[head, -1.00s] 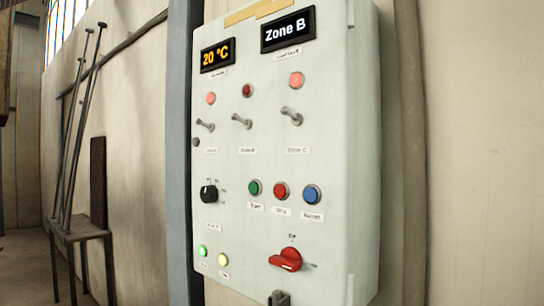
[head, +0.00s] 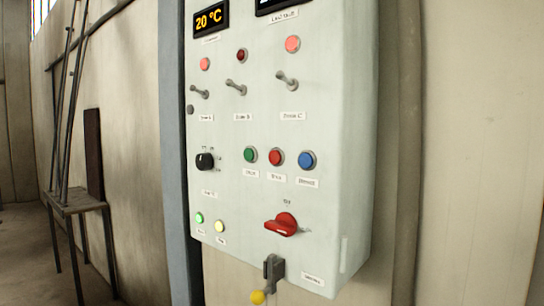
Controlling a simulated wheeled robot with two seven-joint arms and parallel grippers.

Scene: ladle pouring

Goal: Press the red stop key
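The red stop key (head: 276,157) is a round button on the front of the pale control box (head: 330,205). It sits between a green button (head: 250,154) and a blue button (head: 307,160), with a small blurred label under each. Nothing covers it. Neither of my grippers is in the head view.
Above are three toggle switches, the right one (head: 287,80) included, and a display reading 20 °C (head: 210,18). A stand with rods (head: 75,203) is at left.

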